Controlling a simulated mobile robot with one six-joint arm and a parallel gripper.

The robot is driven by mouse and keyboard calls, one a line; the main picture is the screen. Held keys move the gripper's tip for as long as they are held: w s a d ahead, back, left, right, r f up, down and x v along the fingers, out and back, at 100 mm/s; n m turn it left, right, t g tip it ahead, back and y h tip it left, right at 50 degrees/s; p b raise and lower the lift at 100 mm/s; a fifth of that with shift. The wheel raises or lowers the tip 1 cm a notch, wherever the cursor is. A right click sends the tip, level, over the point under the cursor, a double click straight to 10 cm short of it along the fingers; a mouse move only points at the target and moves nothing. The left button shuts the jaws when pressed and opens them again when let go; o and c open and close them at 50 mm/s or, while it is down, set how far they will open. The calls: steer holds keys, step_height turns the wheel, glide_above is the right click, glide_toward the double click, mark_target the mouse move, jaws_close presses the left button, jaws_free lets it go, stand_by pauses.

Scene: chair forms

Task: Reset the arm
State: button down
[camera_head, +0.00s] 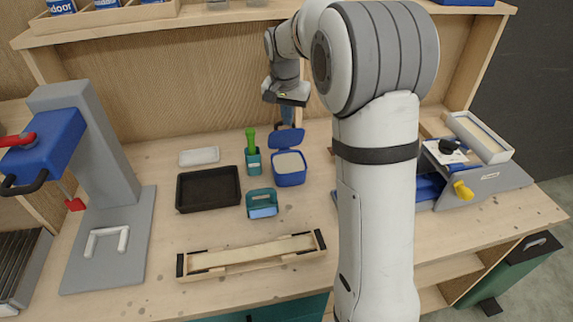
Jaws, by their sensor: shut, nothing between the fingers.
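My arm rises in the right half of the view and bends over toward the back of the bench. My gripper (288,122) is small and far off. It hangs fingers down in front of the wooden back panel, above and behind the blue box (290,179), whose lid is up. It is shut and holds nothing. Its fingertips are partly lost against the blue lid, and I cannot tell the gap between them. My own arm hides part of the bench to the right of the middle.
A black tray (208,205), a green-handled tool in a teal holder (252,158), a teal block (262,212) and a long wooden frame (252,272) lie on the bench (165,285). A blue-and-grey press (110,150) stands left, a grey-blue fixture (490,184) right. A shelf (200,22) runs above.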

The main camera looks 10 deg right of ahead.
steer(key=shift+w+r+p, duration=0.25)
steer(key=shift+r+p, duration=0.1)
steer(key=shift+r, duration=0.15)
steer(key=shift+w+r+p, duration=0.2)
steer(key=shift+r+p, duration=0.1)
steer(key=shift+r, duration=0.15)
steer(key=shift+s+r, duration=0.15)
steer(key=shift+r, duration=0.05)
steer(key=s+n+t, duration=0.1)
steer(key=s+n, duration=0.5)
steer(key=s, duration=2.5)
steer(key=shift+s+a+t+y, duration=0.2)
steer(key=shift+t+y, duration=0.1)
steer(key=shift+y, duration=0.1)
